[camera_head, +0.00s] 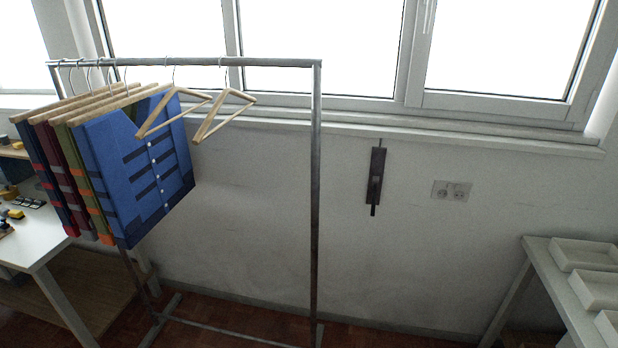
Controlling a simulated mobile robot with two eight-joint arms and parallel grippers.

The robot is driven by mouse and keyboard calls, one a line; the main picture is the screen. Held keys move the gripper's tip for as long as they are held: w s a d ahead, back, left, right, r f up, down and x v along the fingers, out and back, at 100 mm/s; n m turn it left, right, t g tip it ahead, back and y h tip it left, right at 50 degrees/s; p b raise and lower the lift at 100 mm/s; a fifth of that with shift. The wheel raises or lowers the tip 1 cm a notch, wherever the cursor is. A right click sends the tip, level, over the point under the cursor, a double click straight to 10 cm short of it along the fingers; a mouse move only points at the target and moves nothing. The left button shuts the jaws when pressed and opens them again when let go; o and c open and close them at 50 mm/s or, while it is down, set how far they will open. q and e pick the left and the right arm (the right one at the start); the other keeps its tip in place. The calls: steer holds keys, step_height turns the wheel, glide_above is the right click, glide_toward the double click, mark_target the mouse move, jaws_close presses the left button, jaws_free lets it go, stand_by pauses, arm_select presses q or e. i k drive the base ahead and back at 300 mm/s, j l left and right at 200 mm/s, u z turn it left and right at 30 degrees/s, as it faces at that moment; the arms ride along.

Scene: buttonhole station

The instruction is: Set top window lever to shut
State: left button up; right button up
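A dark lever fitting (376,180) is mounted on the white wall below the window sill. It is a narrow upright plate with a thin rod running up from its top and a dark end pointing down at its bottom. It is too small to tell its setting. A white window handle (428,8) shows on the frame at the top edge, partly cut off. The top of the window is out of view. Neither of my grippers is in view.
A metal clothes rack (316,200) stands left of the lever, with several garments (140,165) and two empty wooden hangers (225,115). A socket (452,191) is right of the lever. A table with white trays (585,255) is at right, a white table (30,240) at left.

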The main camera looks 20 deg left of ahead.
mark_target(376, 179)
steer(key=u, duration=0.3)
steer(key=i+j+u, duration=0.25)
steer(key=i, duration=0.25)
steer(key=i+j+u, duration=0.25)
steer(key=i, duration=0.25)
steer(key=l, duration=0.1)
